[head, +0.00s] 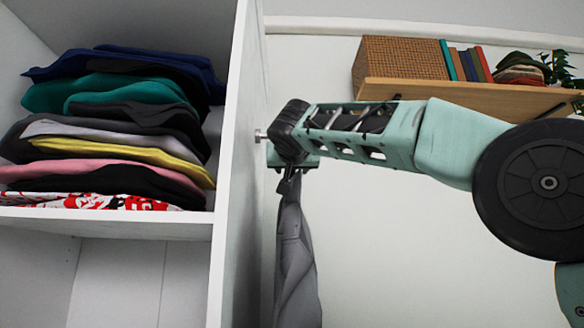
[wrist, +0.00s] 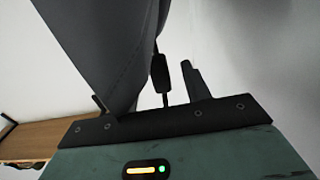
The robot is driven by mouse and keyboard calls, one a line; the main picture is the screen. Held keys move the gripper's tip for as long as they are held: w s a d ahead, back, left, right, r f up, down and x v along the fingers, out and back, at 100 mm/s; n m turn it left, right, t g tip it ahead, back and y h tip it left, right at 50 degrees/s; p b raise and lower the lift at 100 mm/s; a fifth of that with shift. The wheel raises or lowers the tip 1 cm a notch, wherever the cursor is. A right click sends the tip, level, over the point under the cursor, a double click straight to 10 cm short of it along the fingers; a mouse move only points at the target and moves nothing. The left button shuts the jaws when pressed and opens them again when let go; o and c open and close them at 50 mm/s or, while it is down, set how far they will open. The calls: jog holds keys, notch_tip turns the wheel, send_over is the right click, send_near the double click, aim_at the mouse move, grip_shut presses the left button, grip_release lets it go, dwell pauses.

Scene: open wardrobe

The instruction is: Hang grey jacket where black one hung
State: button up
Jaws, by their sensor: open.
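The grey jacket (head: 297,265) hangs down along the outer side panel of the wardrobe, just below my gripper (head: 284,160). In the wrist view the jacket (wrist: 100,45) fills the upper left, with a narrow dark piece (wrist: 161,73) at its edge beside a finger of my gripper (wrist: 178,78). My gripper is open, close to the jacket's top. A silver peg (head: 260,135) sticks out of the side panel just left of my wrist. Whether the jacket's loop rests on a peg is hidden. No black jacket shows hanging.
The white wardrobe (head: 226,200) stands at left, with a pile of folded clothes (head: 120,125) on its shelf. A wooden wall shelf (head: 450,94) with pegs carries a wicker box (head: 402,57), books and a plant. It is behind my arm. The wall below is bare.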

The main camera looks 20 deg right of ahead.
jog(key=shift+w+f, duration=0.15)
jog(key=shift+f, duration=0.05)
grip_shut()
jog(key=shift+r, duration=0.15)
jog(key=shift+r+p, duration=1.3)
jog(key=shift+r, duration=0.45)
